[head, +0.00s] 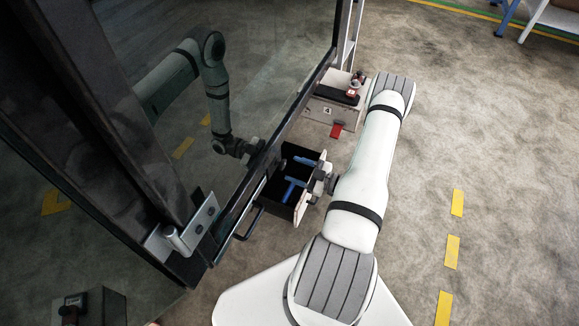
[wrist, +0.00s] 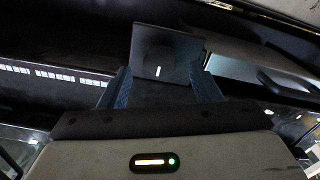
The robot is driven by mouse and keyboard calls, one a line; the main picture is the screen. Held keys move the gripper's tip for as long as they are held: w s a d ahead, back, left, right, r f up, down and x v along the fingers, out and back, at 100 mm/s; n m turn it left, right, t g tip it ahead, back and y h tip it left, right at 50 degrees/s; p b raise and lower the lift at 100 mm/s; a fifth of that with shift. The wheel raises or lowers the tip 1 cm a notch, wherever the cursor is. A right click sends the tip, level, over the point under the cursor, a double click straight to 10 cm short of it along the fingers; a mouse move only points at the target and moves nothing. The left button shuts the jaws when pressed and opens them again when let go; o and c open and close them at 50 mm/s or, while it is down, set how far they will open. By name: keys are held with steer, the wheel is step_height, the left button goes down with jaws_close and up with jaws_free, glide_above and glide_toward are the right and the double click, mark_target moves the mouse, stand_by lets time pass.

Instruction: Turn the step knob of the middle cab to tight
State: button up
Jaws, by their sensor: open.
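In the wrist view a dark square plate carries a round dark knob (wrist: 158,62) with a short white mark, which stands nearly upright in the picture. My gripper (wrist: 159,78) is open, with one blue finger on each side below the plate. Its jaws look empty. I cannot tell whether the fingertips reach around the knob or stop short of it. In the head view my gripper (head: 292,174) points left, low beside the dark glass panel (head: 265,60). The knob cannot be made out there, and its tight marking is not readable.
A pale box marked 4 (head: 327,110) stands beyond my arm, with a red tab (head: 337,130). A metal bracket (head: 183,236) sits at the near glass corner. A dark box (head: 90,307) is at lower left. Open floor with yellow dashes (head: 452,252) lies to the right.

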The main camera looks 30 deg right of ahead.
steer(key=v, duration=0.4)
steer(key=shift+d, duration=0.1)
stand_by(0.4)
